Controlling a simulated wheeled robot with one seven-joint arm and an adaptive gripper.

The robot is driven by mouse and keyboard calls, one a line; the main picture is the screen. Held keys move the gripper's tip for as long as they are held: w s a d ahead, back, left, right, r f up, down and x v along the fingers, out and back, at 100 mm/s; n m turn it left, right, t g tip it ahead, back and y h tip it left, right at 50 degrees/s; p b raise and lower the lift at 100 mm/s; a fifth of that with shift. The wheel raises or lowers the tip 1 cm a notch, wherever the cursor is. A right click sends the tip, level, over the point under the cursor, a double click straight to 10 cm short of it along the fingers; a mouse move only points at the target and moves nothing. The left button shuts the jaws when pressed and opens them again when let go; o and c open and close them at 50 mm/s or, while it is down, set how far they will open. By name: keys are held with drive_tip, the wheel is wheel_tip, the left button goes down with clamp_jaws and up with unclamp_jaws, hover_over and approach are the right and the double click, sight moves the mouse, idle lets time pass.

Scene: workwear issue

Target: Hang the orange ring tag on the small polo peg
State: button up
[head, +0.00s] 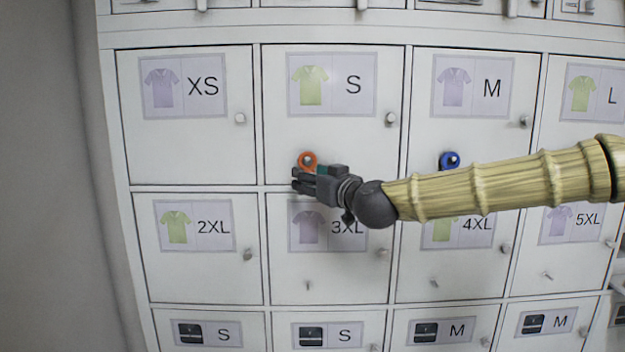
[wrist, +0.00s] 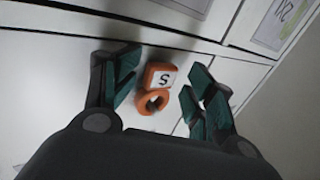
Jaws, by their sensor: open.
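The orange ring tag (head: 308,161) hangs on a peg on the door with the green polo label and the letter S. In the wrist view the orange ring tag (wrist: 153,98) shows its ring and a white face marked S. My gripper (head: 298,180) is just below and in front of it in the head view. In the wrist view my gripper (wrist: 158,85) is open, with its teal fingers on both sides of the tag and gaps between. The small polo peg is mostly hidden by the ring and shows only as a light tip (head: 307,160).
A blue ring tag (head: 450,160) hangs on the M door to the right, close to my arm. Doors marked XS (head: 185,150) and 2XL (head: 200,275) are near. Small door knobs (head: 391,119) stick out. The space left of my gripper is free.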

drive_tip(key=v, duration=1.2)
wheel_tip(320, 180, down, 26)
drive_tip(key=a+m+g+h+b, duration=0.1)
drive_tip(key=m+g+h, duration=0.1)
drive_tip(key=g, duration=0.2)
drive_tip(key=s+d+f+m+g+h+b, duration=0.15)
drive_tip(key=s+f, duration=0.35)
drive_tip(key=f, duration=0.7)
drive_tip(key=s+f+g+h, duration=0.15)
drive_tip(key=s+f, duration=0.25)
drive_tip(key=f, duration=0.7)
drive_tip(key=s+d+f+m+g+h+b, duration=0.1)
drive_tip(key=s+d+f+g, duration=0.15)
drive_tip(key=s+f, duration=0.55)
drive_tip(key=s+d+f+m+g, duration=0.1)
drive_tip(key=s+d+f+g, duration=0.15)
drive_tip(key=s+f, duration=0.6)
drive_tip(key=s+d+f+g+h, duration=0.1)
drive_tip(key=s+d+f, duration=0.2)
drive_tip(key=s, duration=0.3)
drive_tip(key=s+d+f+g+h+b, duration=0.1)
drive_tip(key=s+d+f, duration=0.2)
drive_tip(key=s+f, duration=0.2)
drive_tip(key=s+d+f+g+h, duration=0.1)
drive_tip(key=s+d+f, duration=0.3)
drive_tip(key=s, duration=0.3)
drive_tip(key=shift+f+m+g+b, duration=0.3)
drive_tip(key=shift+f+m+b, duration=0.05)
drive_tip(key=shift+f+m, duration=0.15)
